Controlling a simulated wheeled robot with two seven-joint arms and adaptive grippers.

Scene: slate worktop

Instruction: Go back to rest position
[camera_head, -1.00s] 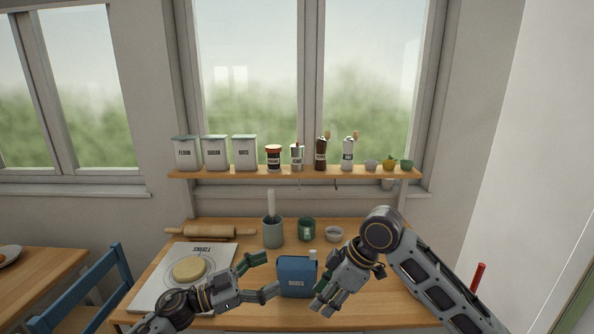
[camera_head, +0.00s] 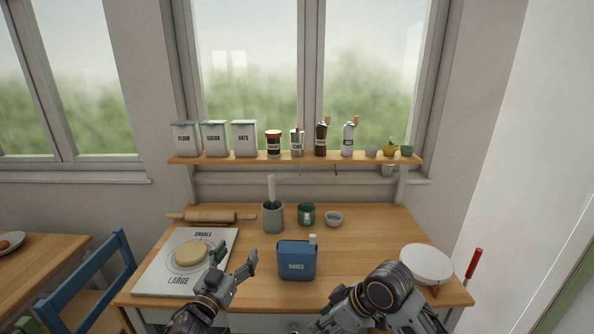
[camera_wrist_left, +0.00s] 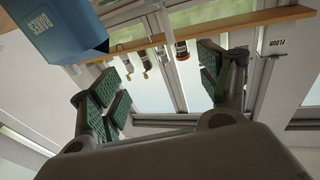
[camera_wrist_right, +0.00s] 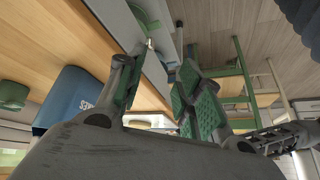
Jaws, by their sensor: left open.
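My left gripper (camera_head: 236,258) is open and empty, with its fingers pointing up over the right edge of the dough board, left of the blue box (camera_head: 296,262) and apart from it. The left wrist view shows its two fingers (camera_wrist_left: 160,85) spread with nothing between them. My right gripper is low at the bottom edge of the head view, its fingers mostly hidden or cut off. In the right wrist view its fingers (camera_wrist_right: 158,95) stand apart with no object held. The blue box stands upright on the worktop between the two arms.
A board with flattened dough (camera_head: 150,280) lies at left, a rolling pin (camera_head: 210,217) behind it. A grey crock (camera_head: 273,218), green cup (camera_head: 306,214) and small bowl (camera_head: 334,219) stand at the back. A blue chair (camera_head: 90,281) stands left.

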